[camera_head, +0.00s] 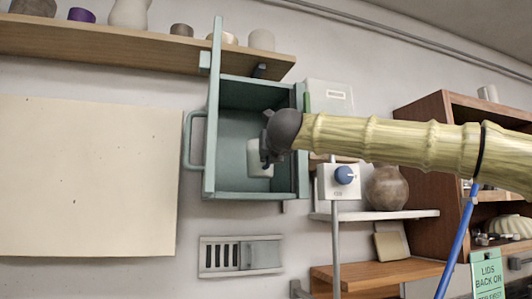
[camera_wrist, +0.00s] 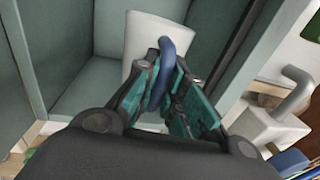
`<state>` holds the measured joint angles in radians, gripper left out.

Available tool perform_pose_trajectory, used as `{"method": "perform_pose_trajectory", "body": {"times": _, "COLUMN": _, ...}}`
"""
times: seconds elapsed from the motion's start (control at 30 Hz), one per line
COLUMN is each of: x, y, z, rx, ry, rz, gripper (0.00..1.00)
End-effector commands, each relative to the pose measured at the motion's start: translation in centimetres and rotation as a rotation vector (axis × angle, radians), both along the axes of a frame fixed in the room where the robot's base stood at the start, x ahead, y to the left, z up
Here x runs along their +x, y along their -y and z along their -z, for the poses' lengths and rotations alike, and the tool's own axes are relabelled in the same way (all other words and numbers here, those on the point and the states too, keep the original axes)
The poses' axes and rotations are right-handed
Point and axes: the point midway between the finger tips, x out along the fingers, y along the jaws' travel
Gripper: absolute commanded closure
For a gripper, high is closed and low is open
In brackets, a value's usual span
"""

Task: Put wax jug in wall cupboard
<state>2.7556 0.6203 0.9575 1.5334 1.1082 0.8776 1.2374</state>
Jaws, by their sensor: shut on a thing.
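The wax jug (camera_head: 258,163) is off-white with a blue handle (camera_wrist: 169,75); only its pale body shows in the head view. The jug body (camera_wrist: 150,38) is within the opening of the grey-green wall cupboard (camera_head: 236,125). The cupboard door (camera_head: 213,125) stands open at the left, and the inner walls (camera_wrist: 75,68) show in the wrist view. My gripper (camera_head: 266,152) reaches in from the right. In the wrist view its fingers (camera_wrist: 166,76) are shut on the blue handle. I cannot tell whether the jug's base touches the cupboard floor.
A white box with a blue knob (camera_head: 344,180) stands on a post just below my arm. A round brown pot (camera_head: 387,188) sits on a white shelf at right. A wooden shelf (camera_head: 120,49) with several vessels runs above. A vent (camera_head: 240,256) is below the cupboard.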

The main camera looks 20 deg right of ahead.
Motion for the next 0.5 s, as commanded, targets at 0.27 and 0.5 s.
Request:
{"method": "perform_pose_trajectory", "body": {"times": 0.27, "x": 4.7, "y": 1.3, "z": 0.1, "rx": -0.001, "ry": 0.0, "rz": -0.001, "gripper": 1.0}}
{"method": "perform_pose_trajectory", "body": {"times": 0.5, "x": 8.5, "y": 2.4, "z": 0.5, "rx": 0.0, "ry": 0.0, "rz": -0.002, "gripper": 1.0}}
